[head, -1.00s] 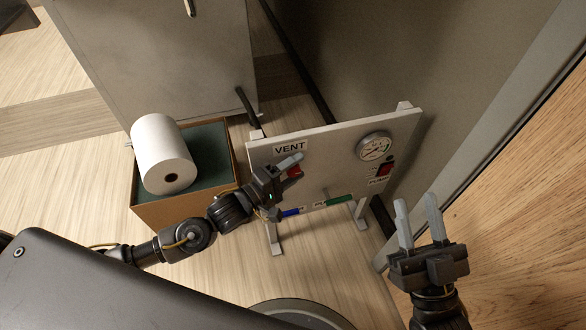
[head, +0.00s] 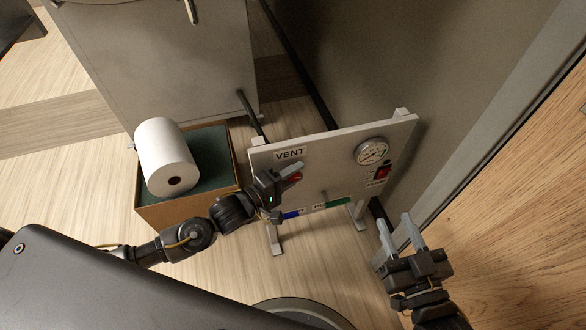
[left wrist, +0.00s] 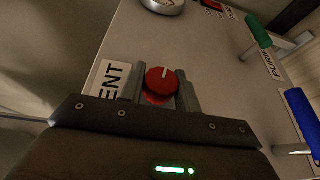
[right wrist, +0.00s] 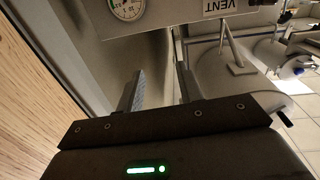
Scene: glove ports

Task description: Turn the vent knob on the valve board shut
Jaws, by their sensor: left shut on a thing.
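The valve board (head: 330,165) is a pale upright panel on feet, with a VENT label (head: 290,154) at its upper left. The red vent knob (left wrist: 161,82) sits between the two fingers of my left gripper (left wrist: 160,92) in the left wrist view, and its pale pointer line shows on top. In the head view the knob (head: 297,178) is partly hidden by my left gripper (head: 290,172), which is shut on it. My right gripper (head: 400,232) is open and empty, right of the board and apart from it; its fingers also show in the right wrist view (right wrist: 160,88).
The board also carries a gauge (head: 372,151), a red switch (head: 382,172), a blue handle (head: 291,214) and a green handle (head: 337,203). A box (head: 190,210) with a white roll (head: 166,158) stands left. A wooden surface (head: 520,230) lies right of my right gripper.

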